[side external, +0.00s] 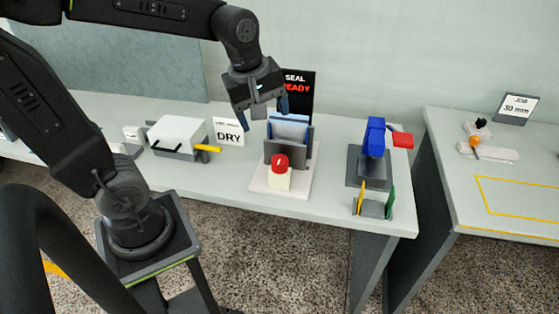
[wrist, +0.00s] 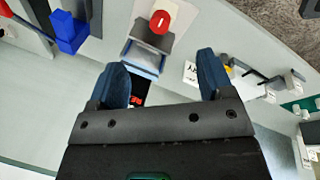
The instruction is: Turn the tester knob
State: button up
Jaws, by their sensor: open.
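A red knob (side external: 280,163) with a white mark sits on a cream block (side external: 278,180) at the front of a pale base plate (side external: 302,187). In the wrist view the knob (wrist: 159,21) is near the top, with its white mark visible. Behind it stands a grey holder (side external: 270,151) with pale blue sheets (side external: 289,129) upright in it. My gripper (side external: 261,112) is open and empty, above and behind the knob, near the sheets. In the wrist view its blue fingers (wrist: 162,65) are spread, and the knob lies beyond them, untouched.
A black sign (side external: 298,80) reading SEAL READY stands behind the holder. A white box device (side external: 178,134) with a yellow handle and a DRY sign (side external: 229,133) are to the left. A blue and red device (side external: 376,138) is to the right. A second table (side external: 500,185) stands farther right.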

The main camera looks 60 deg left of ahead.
aim_at(279, 159)
jog(key=w+a+f+n+g, duration=0.3)
jog(key=w+a+f+n, duration=0.4)
jog(key=n, duration=0.9)
jog(key=shift+n, duration=0.3)
jog(key=f, duration=0.9)
jog(key=d+f, duration=0.1)
jog(key=f, duration=0.3)
jog(key=shift+w+f, duration=0.2)
jog(key=shift+w, duration=0.05)
jog(key=c, duration=0.9)
